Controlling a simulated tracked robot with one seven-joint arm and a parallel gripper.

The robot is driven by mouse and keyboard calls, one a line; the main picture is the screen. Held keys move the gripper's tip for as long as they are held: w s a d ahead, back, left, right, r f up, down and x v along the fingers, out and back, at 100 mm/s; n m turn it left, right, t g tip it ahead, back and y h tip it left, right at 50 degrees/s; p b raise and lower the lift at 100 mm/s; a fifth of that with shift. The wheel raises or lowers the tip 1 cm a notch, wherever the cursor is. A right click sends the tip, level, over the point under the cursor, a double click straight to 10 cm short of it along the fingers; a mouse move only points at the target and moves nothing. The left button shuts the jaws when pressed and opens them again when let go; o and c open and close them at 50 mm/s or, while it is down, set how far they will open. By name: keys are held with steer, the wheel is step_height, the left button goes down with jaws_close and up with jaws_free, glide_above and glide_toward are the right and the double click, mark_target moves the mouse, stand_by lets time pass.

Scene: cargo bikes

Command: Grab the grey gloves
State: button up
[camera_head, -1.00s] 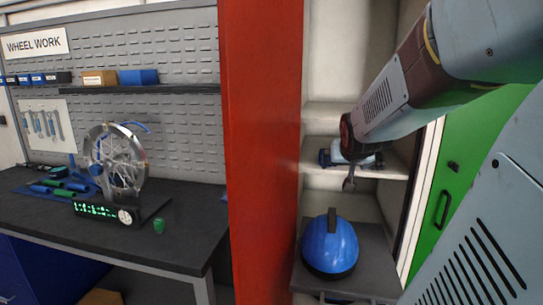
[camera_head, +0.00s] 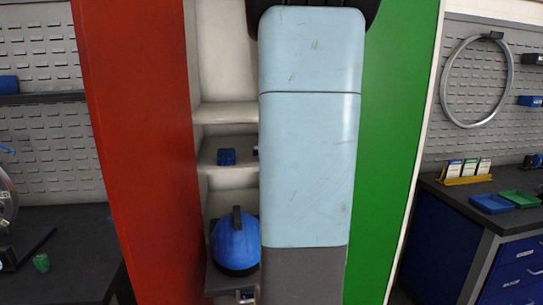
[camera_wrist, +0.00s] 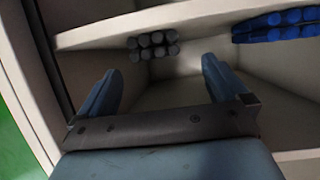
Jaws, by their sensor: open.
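The grey gloves (camera_wrist: 153,46) look like a small bundle of dark grey rounded fingers on a pale shelf board. They show in the wrist view, which appears turned over. My gripper (camera_wrist: 160,74) is open and empty, with its two blue fingers apart. The grey gloves lie beyond the fingertips, roughly in line with the gap, and do not appear to be touched. In the head view my arm hides the gripper and nearly all of the grey gloves; only a dark sliver (camera_head: 256,150) shows beside the arm.
Blue gloves (camera_wrist: 275,25) lie on the same shelf, also in the head view (camera_head: 227,157). A blue helmet (camera_head: 235,243) sits below. The red door (camera_head: 135,150) and green door (camera_head: 397,150) flank the cabinet. Shelf boards (camera_head: 225,113) bound the space.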

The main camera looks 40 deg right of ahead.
steer(key=shift+d+r+x, duration=0.1)
steer(key=shift+d+x, duration=0.05)
steer(key=shift+x, duration=1.85)
steer(key=shift+d+r+x, duration=0.1)
steer(key=shift+x, duration=1.9)
steer(key=shift+s, duration=0.15)
steer(key=c, duration=1.1)
steer(key=shift+r, duration=0.1)
